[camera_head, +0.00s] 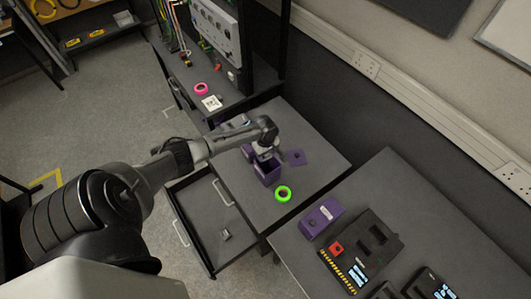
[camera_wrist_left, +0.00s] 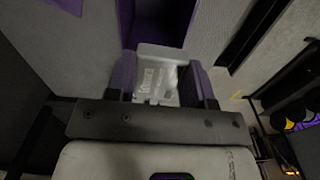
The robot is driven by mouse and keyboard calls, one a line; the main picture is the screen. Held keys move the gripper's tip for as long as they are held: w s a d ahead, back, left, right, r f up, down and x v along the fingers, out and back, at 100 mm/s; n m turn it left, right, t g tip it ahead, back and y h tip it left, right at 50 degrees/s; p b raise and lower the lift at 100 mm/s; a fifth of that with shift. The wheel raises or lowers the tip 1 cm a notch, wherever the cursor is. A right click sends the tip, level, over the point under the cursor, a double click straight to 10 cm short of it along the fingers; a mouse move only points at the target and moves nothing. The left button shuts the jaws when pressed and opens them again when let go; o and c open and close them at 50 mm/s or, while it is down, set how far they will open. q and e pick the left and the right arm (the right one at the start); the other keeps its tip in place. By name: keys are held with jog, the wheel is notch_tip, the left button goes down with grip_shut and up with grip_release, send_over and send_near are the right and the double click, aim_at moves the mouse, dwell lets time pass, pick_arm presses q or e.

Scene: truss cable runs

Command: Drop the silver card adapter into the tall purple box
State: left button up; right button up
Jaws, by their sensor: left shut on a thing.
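My left gripper (camera_head: 264,154) is over the table, right above the open tall purple box (camera_head: 268,176). In the left wrist view, the gripper (camera_wrist_left: 162,85) is shut on the silver card adapter (camera_wrist_left: 158,68), a pale grey flat piece with faint lettering held between the two fingers. The purple box (camera_wrist_left: 165,22) shows just beyond the adapter, its dark open inside facing me. The adapter's far end overlaps the opening in this view; how high it sits over the rim is hard to tell. My right gripper is not in view.
A flat purple piece (camera_head: 297,158) lies right of the box, and a green ring (camera_head: 283,194) lies in front. An open drawer (camera_head: 212,240) juts out below the table.

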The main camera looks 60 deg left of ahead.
pick_arm(q)
jog(key=o, duration=1)
jog(key=shift+r, duration=0.1)
notch_tip(320, 180, up, 14)
dwell(0.7)
